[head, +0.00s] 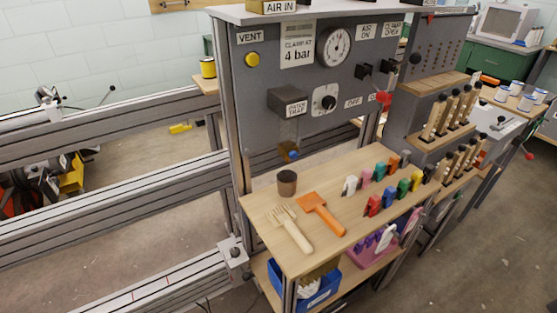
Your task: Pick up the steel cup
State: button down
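A small dark cup (287,184), which appears to be the steel cup, stands upright near the back left corner of the wooden bench top (347,205). Its side looks brownish and its rim dark. My gripper is not in view, and nothing is seen touching the cup.
A wooden fork (290,228) and an orange brush-like tool (321,213) lie in front of the cup. Several coloured clips (378,202) stand to the right. A grey control panel (270,125) rises behind. Metal rails (110,195) run along the left. A blue bin (318,290) sits below.

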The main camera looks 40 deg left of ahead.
aim_at(287, 180)
jog(key=u, duration=1.3)
jog(key=i+l+z, duration=0.1)
jog(key=i, duration=0.25)
jog(key=i+l+z, duration=0.15)
jog(key=i+l, duration=0.15)
jog(key=i, duration=0.1)
